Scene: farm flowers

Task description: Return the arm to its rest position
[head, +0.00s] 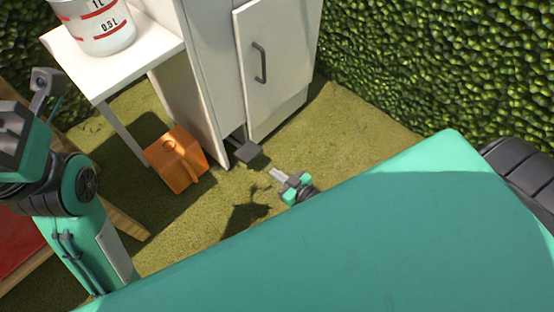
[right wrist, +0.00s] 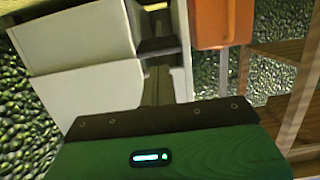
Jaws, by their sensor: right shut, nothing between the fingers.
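My large teal arm link covers the lower right of the head view. My left arm (head: 75,215) comes in at the left, bent upward; its fingers cannot be made out.
A white cabinet (head: 275,65) stands close by, with a white table (head: 135,55) carrying a marked bucket (head: 100,25). An orange container (head: 176,160) sits on the grass below. A green hedge (head: 440,55) stands behind. Wooden framing (right wrist: 290,95) shows at right in the wrist view.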

